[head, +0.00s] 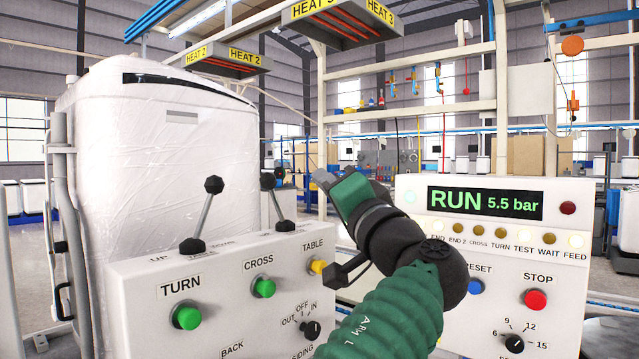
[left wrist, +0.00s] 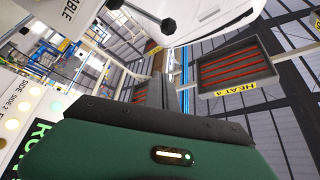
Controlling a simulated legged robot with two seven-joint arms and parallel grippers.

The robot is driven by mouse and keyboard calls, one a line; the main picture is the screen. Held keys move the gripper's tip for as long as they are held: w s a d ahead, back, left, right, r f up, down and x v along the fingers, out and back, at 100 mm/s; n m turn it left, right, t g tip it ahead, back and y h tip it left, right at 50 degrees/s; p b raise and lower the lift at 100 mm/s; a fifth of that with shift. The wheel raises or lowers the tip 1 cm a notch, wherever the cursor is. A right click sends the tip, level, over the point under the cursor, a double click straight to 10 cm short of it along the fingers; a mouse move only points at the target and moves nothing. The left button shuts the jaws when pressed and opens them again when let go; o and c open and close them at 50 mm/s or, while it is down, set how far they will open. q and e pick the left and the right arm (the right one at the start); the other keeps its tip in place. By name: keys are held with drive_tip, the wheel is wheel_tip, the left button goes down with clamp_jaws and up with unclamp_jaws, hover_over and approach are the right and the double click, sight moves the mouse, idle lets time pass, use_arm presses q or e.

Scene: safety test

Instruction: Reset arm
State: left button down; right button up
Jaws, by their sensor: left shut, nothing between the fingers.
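My left arm, with a green ribbed sleeve, rises from the bottom middle of the head view. Its left gripper (head: 325,179) points up and left, away from the camera, in the air between the two control panels. Its grey fingers are together with nothing between them. In the left wrist view the closed fingers (left wrist: 157,92) stand up beyond the green gripper body, against the roof. The gripper appears apart from the panels' controls. My right gripper is in neither view.
The left panel (head: 137,290) has two levers, TURN (head: 187,316) and CROSS (head: 264,287) buttons, and a yellow TABLE button (head: 317,267). The right panel (head: 410,193) reads RUN 5.5 bar, with a blue RESET button (head: 475,286) and red STOP button (head: 536,299). A white wrapped machine (head: 160,150) stands behind.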

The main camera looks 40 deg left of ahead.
use_arm(q)
drive_tip(key=w+f+m+h+p, duration=0.15)
drive_tip(key=w+f+h, duration=0.25)
drive_tip(key=f, duration=0.6)
drive_tip(key=w+f+m+h, duration=0.3)
drive_tip(key=f, duration=0.6)
wheel_tip(320, 180, down, 16)
drive_tip(key=s+d+m+g+h+p, duration=0.1)
drive_tip(key=d+g+h, duration=0.1)
drive_tip(key=h, duration=0.2)
drive_tip(key=s+d+f+n+g+h+p, duration=0.1)
drive_tip(key=s+d+f+n+g+h, duration=0.25)
drive_tip(key=s+f, duration=0.9)
drive_tip(key=s+d+f+g+h+p, duration=0.2)
drive_tip(key=s+d+f+h, duration=0.2)
drive_tip(key=s+d+f, duration=0.75)
drive_tip(key=a+r+p, duration=0.2)
drive_tip(key=r+p, duration=1.4)
drive_tip(key=p, duration=0.3)
drive_tip(key=a+r+p, duration=0.2)
drive_tip(key=r+p, duration=1.5)
drive_tip(key=p, duration=0.1)
drive_tip(key=shift+w+r+n+p, duration=0.25)
drive_tip(key=shift+w+n+p, duration=0.1)
drive_tip(key=shift+n, duration=0.05)
drive_tip(key=shift+g+h, duration=0.25)
